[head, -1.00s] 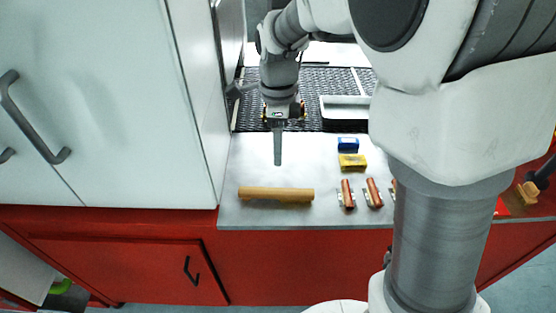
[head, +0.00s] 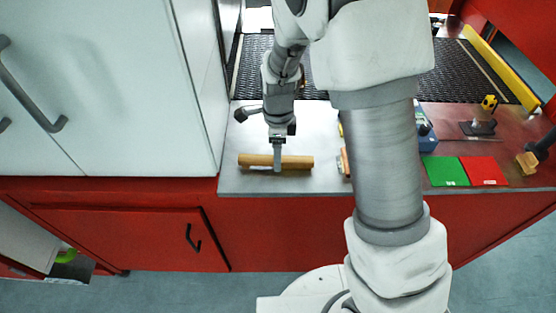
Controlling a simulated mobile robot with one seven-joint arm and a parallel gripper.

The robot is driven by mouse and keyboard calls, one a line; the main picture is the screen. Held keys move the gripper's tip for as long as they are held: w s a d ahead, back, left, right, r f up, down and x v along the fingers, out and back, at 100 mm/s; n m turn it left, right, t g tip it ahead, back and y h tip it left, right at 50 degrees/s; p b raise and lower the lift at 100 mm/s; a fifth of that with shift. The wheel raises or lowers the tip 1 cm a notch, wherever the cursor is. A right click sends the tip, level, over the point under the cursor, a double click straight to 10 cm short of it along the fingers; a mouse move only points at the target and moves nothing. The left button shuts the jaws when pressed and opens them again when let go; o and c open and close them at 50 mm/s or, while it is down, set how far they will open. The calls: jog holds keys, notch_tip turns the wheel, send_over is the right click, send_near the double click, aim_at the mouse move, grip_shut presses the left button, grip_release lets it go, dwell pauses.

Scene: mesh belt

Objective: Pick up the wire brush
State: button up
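A long brown wooden-looking bar (head: 247,160), which I take to be the wire brush, lies crosswise near the front of the grey metal worktop (head: 232,180). No bristles show on it. My gripper (head: 277,160) points down at the bar's middle. One finger shows in front of the bar, reaching just below its near edge. The other finger is hidden, so I cannot tell whether the fingers are open or shut on it. The bar appears to rest on the worktop.
A white cabinet (head: 100,90) stands close on the left. The dark mesh belt (head: 255,65) runs behind. My arm hides much of the worktop's right side. Green (head: 445,171) and red (head: 484,170) squares lie at the right, with a wooden block (head: 526,163) beyond.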

jog(key=shift+f, duration=1.3)
grip_shut()
